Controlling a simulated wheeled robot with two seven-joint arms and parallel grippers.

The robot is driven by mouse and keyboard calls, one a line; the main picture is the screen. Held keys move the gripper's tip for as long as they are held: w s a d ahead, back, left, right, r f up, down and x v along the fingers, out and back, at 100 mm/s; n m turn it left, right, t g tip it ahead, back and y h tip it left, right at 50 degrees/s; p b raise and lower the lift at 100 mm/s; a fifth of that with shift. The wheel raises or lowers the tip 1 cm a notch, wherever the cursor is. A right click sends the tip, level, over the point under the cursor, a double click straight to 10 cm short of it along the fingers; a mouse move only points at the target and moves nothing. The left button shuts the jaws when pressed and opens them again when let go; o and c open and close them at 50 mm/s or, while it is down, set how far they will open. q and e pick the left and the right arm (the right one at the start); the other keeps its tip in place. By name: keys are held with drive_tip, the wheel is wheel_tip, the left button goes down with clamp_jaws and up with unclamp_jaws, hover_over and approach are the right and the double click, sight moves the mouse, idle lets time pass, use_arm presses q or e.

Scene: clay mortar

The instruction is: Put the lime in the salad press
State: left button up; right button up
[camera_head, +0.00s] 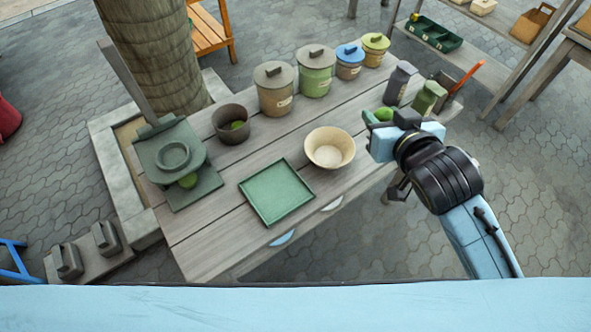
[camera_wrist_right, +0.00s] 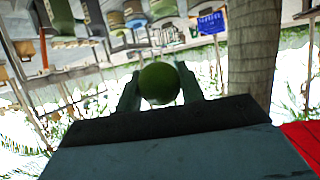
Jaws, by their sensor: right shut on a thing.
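The salad press (camera_head: 160,150) is the dark green device at the left end of the table, with its long lever raised. My right gripper (camera_head: 378,117) is above the right part of the table, far to the right of the press. It is shut on a round green lime (camera_wrist_right: 159,83), which sits between the two fingers in the right wrist view. My left gripper is not in view.
A dark pot (camera_head: 231,136) with something green inside, a green square tray (camera_head: 276,193) and a cream bowl (camera_head: 330,160) stand between the press and my right gripper. Several lidded canisters (camera_head: 316,82) line the back edge. The front left of the table is clear.

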drive_tip(key=a+r+n+g+y+p, duration=0.2)
drive_tip(key=a+n+g+y+p, duration=0.3)
drive_tip(key=a+n+y+p, duration=0.4)
drive_tip(key=a+p, duration=0.1)
drive_tip(key=a, duration=0.6)
drive_tip(key=shift+s+a+g, duration=0.15)
drive_tip(key=shift+a+g, duration=0.05)
drive_tip(key=shift+g, duration=0.1)
